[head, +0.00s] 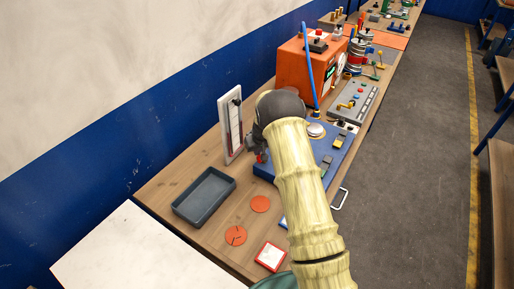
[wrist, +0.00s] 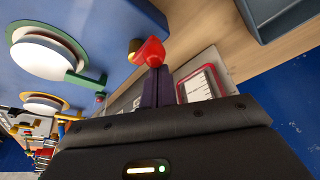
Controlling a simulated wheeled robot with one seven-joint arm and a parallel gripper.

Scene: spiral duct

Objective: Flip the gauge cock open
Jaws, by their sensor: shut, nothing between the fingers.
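A red handle with a brass-coloured part (wrist: 150,52), which looks like the gauge cock, sits at the edge of a blue block (wrist: 120,25) in the wrist view. My gripper (wrist: 156,72) is shut and empty, its dark fingertips right at the lower side of the red handle; I cannot tell whether they touch. In the head view a small red part (head: 262,158) shows just below my dark gripper (head: 254,150). The upright white gauge board (head: 231,125) stands just left of it, and a red-edged scale plate (wrist: 200,86) shows in the wrist view. My arm hides part of the blue block.
A grey tray (head: 204,196) and orange discs (head: 260,204) lie on the wooden bench at the front. An orange machine (head: 292,72) with a blue rod (head: 310,65) stands behind my gripper. A green-ringed white disc (wrist: 45,50) lies near the fingers.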

